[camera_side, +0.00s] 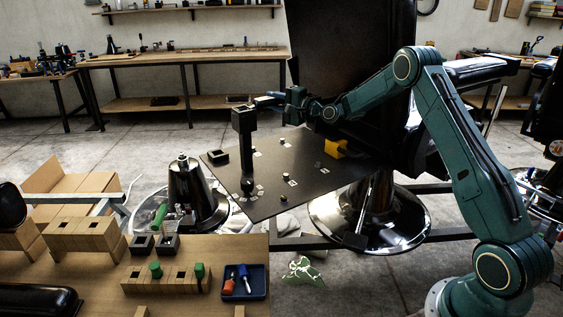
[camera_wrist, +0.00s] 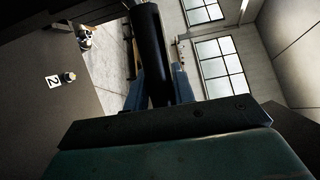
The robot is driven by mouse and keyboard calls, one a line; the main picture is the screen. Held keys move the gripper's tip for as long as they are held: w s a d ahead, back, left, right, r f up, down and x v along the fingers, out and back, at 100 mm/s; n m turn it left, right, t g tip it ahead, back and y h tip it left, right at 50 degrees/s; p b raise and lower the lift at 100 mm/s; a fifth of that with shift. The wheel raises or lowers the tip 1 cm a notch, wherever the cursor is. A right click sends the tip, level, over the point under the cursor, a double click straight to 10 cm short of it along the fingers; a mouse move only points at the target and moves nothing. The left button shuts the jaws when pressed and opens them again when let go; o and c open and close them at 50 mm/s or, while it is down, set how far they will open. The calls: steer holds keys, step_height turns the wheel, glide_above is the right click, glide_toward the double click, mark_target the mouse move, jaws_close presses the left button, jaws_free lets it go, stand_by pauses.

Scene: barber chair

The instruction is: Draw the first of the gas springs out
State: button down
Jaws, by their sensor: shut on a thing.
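A gas spring, a black cylinder (camera_wrist: 153,45), runs between the blue fingers of my gripper (camera_wrist: 160,88) in the wrist view. In the side view my gripper (camera_side: 264,101) reaches left from the arm to the top of a dark upright post with a square block-like head (camera_side: 243,119). My fingers are shut at this head. The post goes down toward the dark tilted plate (camera_side: 228,162), where a round dark foot (camera_side: 247,185) shows. I cannot tell whether the foot is seated or free. The exact finger contact is too small to see.
The plate carries white number labels, small studs and a yellow block (camera_side: 335,147). A small black square holder (camera_side: 219,157) sits at its left corner. In front, a wooden bench holds wooden blocks with holes (camera_side: 165,280) and a blue tray (camera_side: 245,291) of tools.

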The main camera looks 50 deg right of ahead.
steer(key=shift+r, duration=0.35)
steer(key=shift+r, duration=1.5)
steer(key=shift+r, duration=0.1)
